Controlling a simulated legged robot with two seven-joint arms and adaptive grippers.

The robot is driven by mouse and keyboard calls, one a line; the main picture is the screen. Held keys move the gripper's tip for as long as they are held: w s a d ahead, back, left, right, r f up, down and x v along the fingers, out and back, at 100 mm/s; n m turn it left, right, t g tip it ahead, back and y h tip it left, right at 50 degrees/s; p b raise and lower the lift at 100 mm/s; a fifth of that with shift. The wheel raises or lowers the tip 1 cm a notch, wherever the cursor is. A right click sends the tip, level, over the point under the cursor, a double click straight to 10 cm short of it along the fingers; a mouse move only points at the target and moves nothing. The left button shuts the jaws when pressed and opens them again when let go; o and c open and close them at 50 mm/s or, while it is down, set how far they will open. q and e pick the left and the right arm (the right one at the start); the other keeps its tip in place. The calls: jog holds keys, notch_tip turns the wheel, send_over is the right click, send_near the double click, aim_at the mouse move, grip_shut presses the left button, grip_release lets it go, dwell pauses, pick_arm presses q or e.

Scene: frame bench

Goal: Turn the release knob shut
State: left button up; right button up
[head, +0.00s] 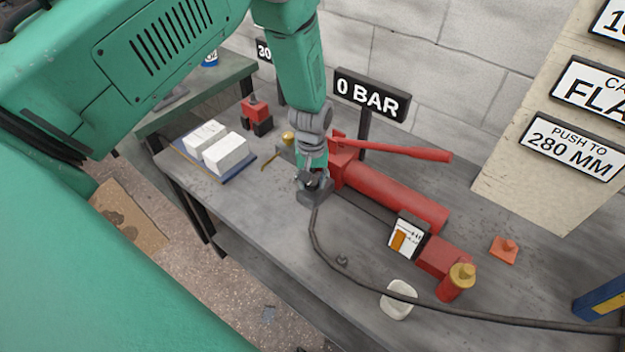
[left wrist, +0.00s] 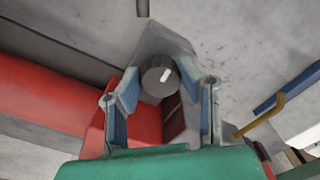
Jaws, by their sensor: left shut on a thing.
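The release knob (left wrist: 159,77) is a dark round knob with a white pointer mark. In the left wrist view it sits on a grey block (left wrist: 165,42) beside the red pump body (left wrist: 60,98). My left gripper (left wrist: 165,95) has one finger on each side of the knob and is shut on it. In the head view my left gripper (head: 313,176) comes down from above onto the grey block (head: 314,195) at the left end of the red pump (head: 395,197). The knob is mostly hidden there by the gripper. My right gripper is in neither view.
A red pump lever (head: 400,150) sticks out to the right above the pump. A black hose (head: 335,262) runs across the bench to the right. A "0 BAR" sign (head: 371,95) stands behind. White blocks (head: 225,153) lie at left; a white dish (head: 398,300) is in front.

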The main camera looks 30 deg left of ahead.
aim_at(312, 180)
pick_arm(q)
jog(key=shift+w+a+r+m, duration=0.1)
jog(key=shift+w+r+m, duration=0.05)
jog(key=shift+w+m, duration=0.25)
jog(key=o, duration=1.1)
jog(key=shift+c, duration=0.2)
jog(key=shift+o, duration=0.3)
jog(key=shift+s, duration=0.1)
jog(key=shift+r, duration=0.15)
notch_tip(312, 180, up, 11)
jog(key=shift+r, duration=0.15)
